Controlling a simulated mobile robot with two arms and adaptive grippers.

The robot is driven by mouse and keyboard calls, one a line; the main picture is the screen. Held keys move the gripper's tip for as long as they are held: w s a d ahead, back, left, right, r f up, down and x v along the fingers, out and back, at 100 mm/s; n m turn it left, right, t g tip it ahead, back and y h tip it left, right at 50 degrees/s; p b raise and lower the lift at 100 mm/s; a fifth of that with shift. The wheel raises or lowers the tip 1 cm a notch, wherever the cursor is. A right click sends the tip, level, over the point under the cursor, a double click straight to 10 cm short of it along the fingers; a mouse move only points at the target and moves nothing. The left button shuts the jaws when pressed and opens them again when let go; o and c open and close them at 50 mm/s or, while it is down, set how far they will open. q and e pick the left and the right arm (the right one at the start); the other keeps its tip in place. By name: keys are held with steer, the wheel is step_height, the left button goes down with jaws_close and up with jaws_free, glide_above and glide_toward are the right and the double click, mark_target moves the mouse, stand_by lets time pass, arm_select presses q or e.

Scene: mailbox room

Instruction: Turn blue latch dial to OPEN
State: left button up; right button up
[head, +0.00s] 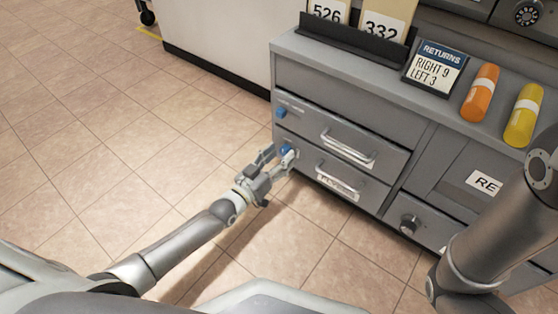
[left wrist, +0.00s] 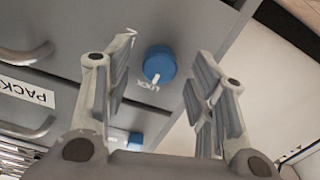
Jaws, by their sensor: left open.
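Two blue dials sit on the left edge of the grey cabinet's drawer fronts. The upper dial (head: 281,113) is clear of my gripper. My left gripper (head: 277,160) is open at the lower dial (head: 287,149), which its fingers partly hide. In the left wrist view the blue dial (left wrist: 160,63) lies between the spread fingers, with a gap on both sides. A white mark on it points toward the printed word LOCK (left wrist: 149,84). A second blue dial (left wrist: 135,140) is partly hidden behind the gripper body. My right gripper is out of view.
The grey cabinet (head: 335,85) has drawers with bar handles (head: 348,148) beside the dials. A black knob (head: 409,224) is farther right. A RETURNS sign (head: 436,67), an orange cylinder (head: 481,93) and a yellow cylinder (head: 523,115) are on top. The tiled floor at left is clear.

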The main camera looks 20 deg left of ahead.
arm_select(q)
steer(key=shift+w, duration=0.15)
steer(key=c, duration=1)
